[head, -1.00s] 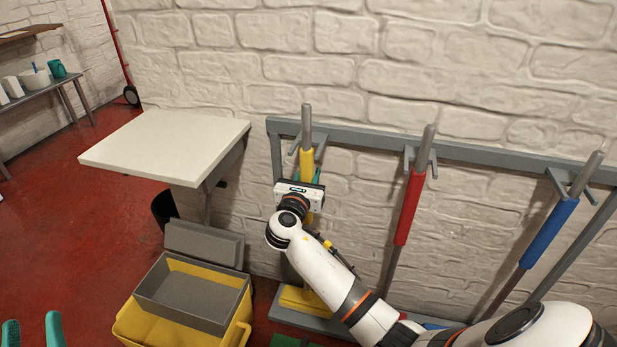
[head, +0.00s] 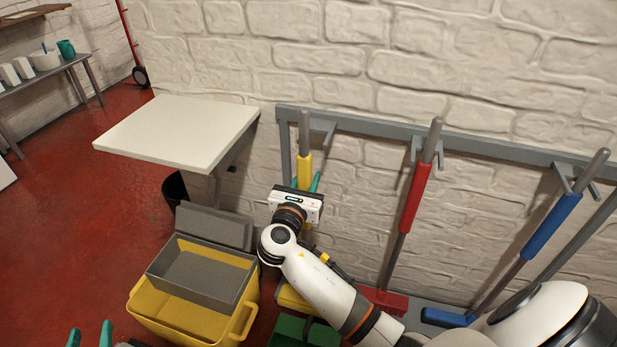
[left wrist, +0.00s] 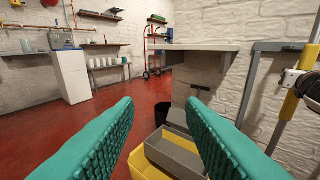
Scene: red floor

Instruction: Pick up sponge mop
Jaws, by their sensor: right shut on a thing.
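The sponge mop has a grey pole and a yellow grip sleeve (head: 304,170). It stands nearly upright, just left of its rack hook, and its yellow head (head: 293,300) is low down, partly behind my right arm. My right gripper (head: 308,187) is shut on the mop's pole at the yellow sleeve; its body hides part of the pole. The mop also shows at the right edge of the left wrist view (left wrist: 290,105). My left gripper (left wrist: 160,130) is open and empty; its teal fingertips (head: 90,335) show at the lower left of the head view.
A grey wall rack (head: 375,123) also holds a red-handled tool (head: 414,198) and a blue-handled tool (head: 551,226). A yellow bucket (head: 190,318) with a grey tray stands left of the mop, below a white table (head: 180,133). Red floor (head: 80,220) is clear at left.

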